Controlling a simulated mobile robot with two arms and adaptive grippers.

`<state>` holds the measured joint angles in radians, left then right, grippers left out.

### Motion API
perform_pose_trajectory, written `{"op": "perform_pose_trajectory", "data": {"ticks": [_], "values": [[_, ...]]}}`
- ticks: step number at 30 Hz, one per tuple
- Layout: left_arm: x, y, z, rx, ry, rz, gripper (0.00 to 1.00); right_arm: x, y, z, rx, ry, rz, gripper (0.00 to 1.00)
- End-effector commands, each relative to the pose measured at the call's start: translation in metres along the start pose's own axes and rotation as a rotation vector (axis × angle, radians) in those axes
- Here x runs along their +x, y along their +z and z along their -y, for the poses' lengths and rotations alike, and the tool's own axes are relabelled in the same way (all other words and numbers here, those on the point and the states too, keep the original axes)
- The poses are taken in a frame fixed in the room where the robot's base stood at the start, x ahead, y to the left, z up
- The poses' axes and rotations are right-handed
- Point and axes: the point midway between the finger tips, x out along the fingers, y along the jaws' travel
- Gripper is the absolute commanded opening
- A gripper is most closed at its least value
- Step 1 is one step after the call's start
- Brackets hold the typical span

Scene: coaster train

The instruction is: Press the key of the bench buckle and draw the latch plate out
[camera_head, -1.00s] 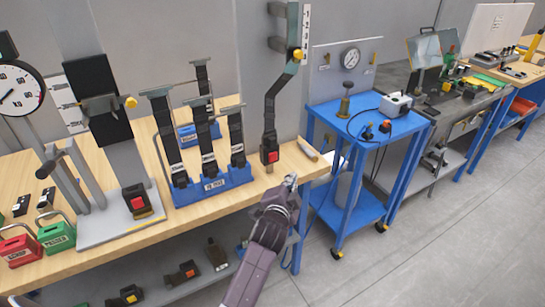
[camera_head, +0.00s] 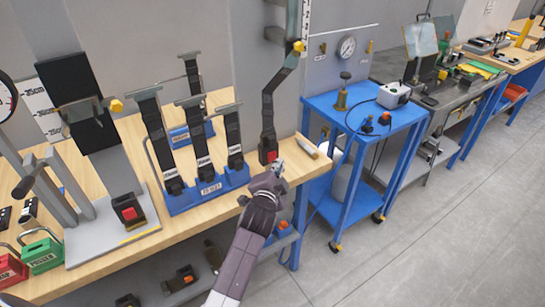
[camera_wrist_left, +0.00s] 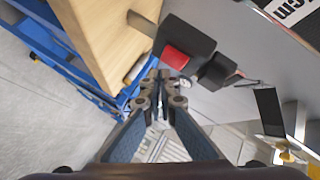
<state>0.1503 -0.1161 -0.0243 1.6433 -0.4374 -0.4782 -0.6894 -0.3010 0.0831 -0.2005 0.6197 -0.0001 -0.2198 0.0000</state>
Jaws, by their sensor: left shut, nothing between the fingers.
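A black buckle with a red key (camera_head: 270,156) stands near the right end of the wooden bench. A dark strap (camera_head: 268,112) runs up from it to a wall bracket. In the left wrist view the red key (camera_wrist_left: 175,57) faces my fingers, and a dark piece (camera_wrist_left: 218,72), perhaps the latch plate, shows at the buckle's right end. My left gripper (camera_head: 278,168) is shut and empty, just in front of the buckle. In the left wrist view its fingertips (camera_wrist_left: 160,76) are close below the key; I cannot tell whether they touch. My right gripper is out of view.
A blue rack (camera_head: 208,190) with several strapped buckles stands left of the buckle. Another red-key buckle (camera_head: 128,210) sits on a grey plate (camera_head: 110,238). A small cylinder (camera_head: 306,145) lies at the bench's right end. A blue cart (camera_head: 335,108) stands beyond it.

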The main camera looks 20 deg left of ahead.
Motion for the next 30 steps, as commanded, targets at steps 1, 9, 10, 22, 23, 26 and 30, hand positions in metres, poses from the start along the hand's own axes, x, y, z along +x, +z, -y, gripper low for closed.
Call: {"op": "perform_pose_trajectory", "data": {"ticks": [1, 9, 10, 22, 23, 26, 30], "values": [[0.0001, 0.0, 0.0003, 0.0, 0.0, 0.0, 0.0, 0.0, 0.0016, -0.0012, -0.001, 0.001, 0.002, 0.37], [0.0001, -0.0001, 0.0004, 0.0, -0.001, 0.0, 0.0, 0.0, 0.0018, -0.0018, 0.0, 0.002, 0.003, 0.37], [0.0001, -0.0001, 0.0004, 0.0, -0.001, 0.0, 0.0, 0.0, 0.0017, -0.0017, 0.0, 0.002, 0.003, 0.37], [0.0, -0.0001, 0.0004, 0.0, -0.001, 0.0, 0.0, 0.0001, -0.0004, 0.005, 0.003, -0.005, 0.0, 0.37], [0.0, -0.0001, 0.0003, 0.0, -0.001, 0.0, 0.0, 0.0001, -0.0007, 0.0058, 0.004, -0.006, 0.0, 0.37], [0.0, -0.0001, 0.0003, 0.0, -0.001, 0.0, 0.0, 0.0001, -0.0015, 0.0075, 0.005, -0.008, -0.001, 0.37], [0.0, 0.0, 0.0003, 0.0, -0.001, 0.0, 0.0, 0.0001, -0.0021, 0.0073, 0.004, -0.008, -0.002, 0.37]]}}
